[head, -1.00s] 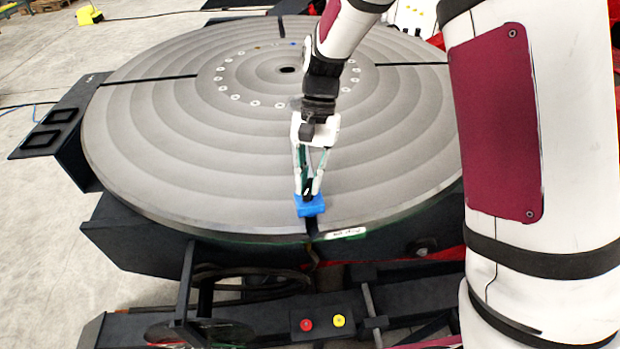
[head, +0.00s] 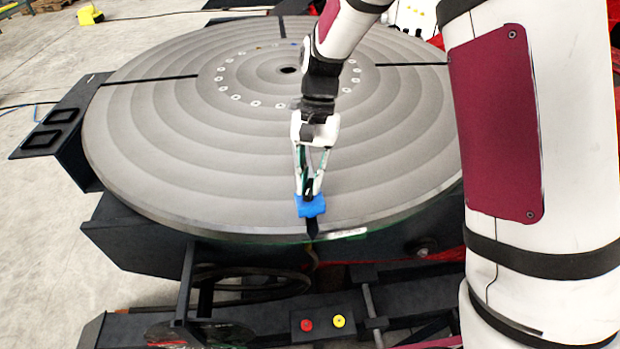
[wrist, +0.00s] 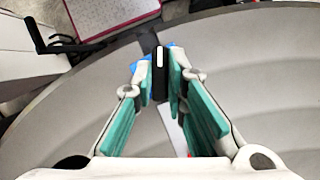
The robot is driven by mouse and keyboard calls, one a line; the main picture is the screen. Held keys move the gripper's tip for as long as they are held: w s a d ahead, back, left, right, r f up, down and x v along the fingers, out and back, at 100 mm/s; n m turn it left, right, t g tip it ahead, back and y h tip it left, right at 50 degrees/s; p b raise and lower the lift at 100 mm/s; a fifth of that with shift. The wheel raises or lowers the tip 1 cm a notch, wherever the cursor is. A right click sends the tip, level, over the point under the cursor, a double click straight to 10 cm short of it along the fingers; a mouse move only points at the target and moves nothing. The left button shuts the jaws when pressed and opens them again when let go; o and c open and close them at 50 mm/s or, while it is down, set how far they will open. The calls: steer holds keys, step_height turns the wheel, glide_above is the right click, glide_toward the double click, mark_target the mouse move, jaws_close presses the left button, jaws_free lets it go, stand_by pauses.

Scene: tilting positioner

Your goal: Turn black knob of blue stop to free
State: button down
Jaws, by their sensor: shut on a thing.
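The blue stop (head: 314,207) sits near the front rim of the round grey table (head: 190,170). In the wrist view only small parts of the blue stop (wrist: 137,72) show beside the fingers. The black knob (wrist: 158,82) stands between the green-padded fingers and carries a white stripe, which runs nearly straight up in that picture. My gripper (wrist: 161,76) is shut on the black knob, with one finger on each side. In the head view my gripper (head: 309,190) points down onto the stop, and its fingers hide most of the knob.
A dark slot or piece (head: 312,228) shows at the rim just below the stop. A box with a red button (head: 307,325) and a yellow button (head: 339,321) is below the table. The table top around my gripper is clear.

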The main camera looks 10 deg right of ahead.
stand_by(0.3)
steer(key=c, duration=1.6)
jaws_free()
steer(key=shift+r, duration=0.1)
steer(key=v, duration=1.1)
steer(key=shift+w+r, duration=0.2)
steer(key=shift+r, duration=0.15)
